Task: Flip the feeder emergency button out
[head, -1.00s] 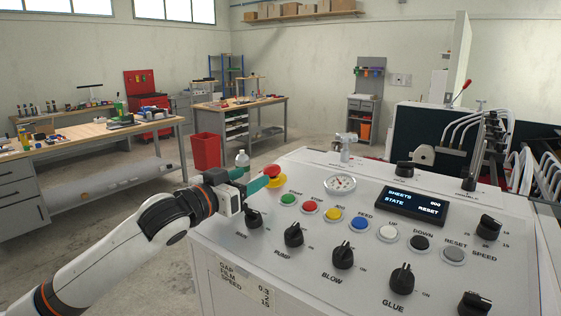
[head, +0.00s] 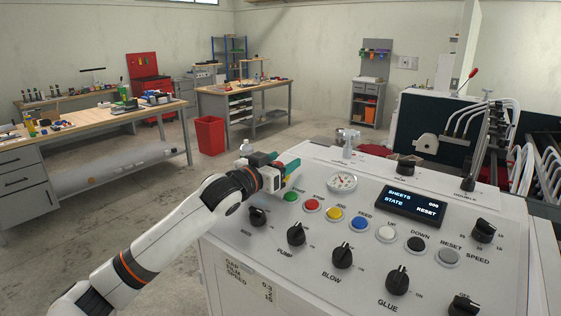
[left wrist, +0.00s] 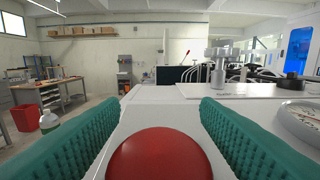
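The feeder emergency button shows in the left wrist view as a large red dome (left wrist: 160,155), low in the picture and between the two fingers. The button is at the back left corner of the white control panel (head: 325,222). My left gripper is open, its teal ridged fingers (left wrist: 163,108) on either side of the red dome with gaps visible. I cannot tell whether either finger touches it. My right gripper is not in view.
Coloured push buttons, including a green one (head: 291,197), run rightward beside the gripper. Black knobs (head: 342,255) stand along the panel's front. A round gauge (head: 342,182) and a metal fitting (head: 348,142) are close behind. A bottle (head: 247,149) shows behind the gripper.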

